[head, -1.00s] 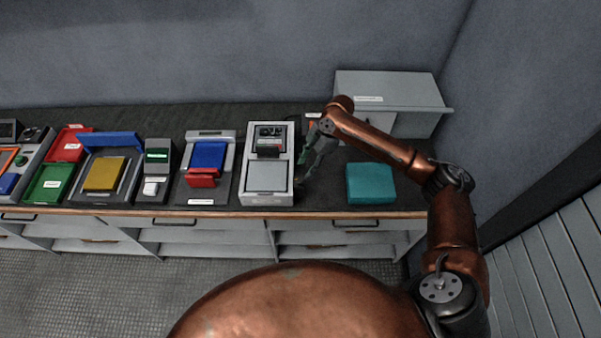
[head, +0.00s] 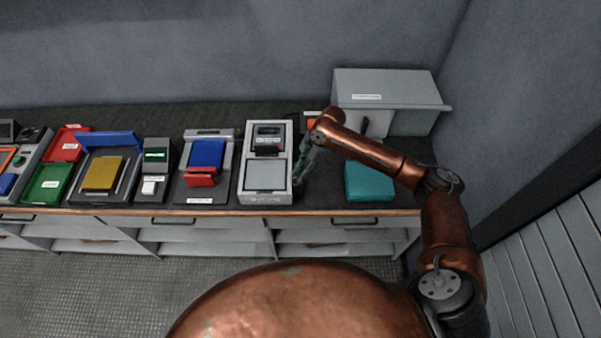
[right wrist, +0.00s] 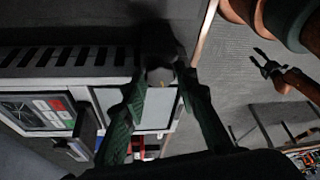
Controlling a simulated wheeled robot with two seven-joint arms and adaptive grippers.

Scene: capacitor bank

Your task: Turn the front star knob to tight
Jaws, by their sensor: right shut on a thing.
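The star knob (right wrist: 160,72) is a dark knob with a pale grey centre on the side of the grey device (head: 266,203), in the right wrist view. My right gripper (right wrist: 163,80) has its green fingers on either side of the knob and is shut on it. In the head view the right gripper (head: 298,178) is beside the right wall of the device, and the knob is mostly hidden there. I cannot read any tightness mark. My left gripper (right wrist: 258,58) shows small in the right wrist view, jaws apart and empty, away from the bench.
A teal block (head: 369,182) lies right of my right gripper. A grey cabinet (head: 388,90) stands behind it. A blue and red device (head: 207,158) is left of the grey one. The bench's front edge (head: 330,213) runs close by.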

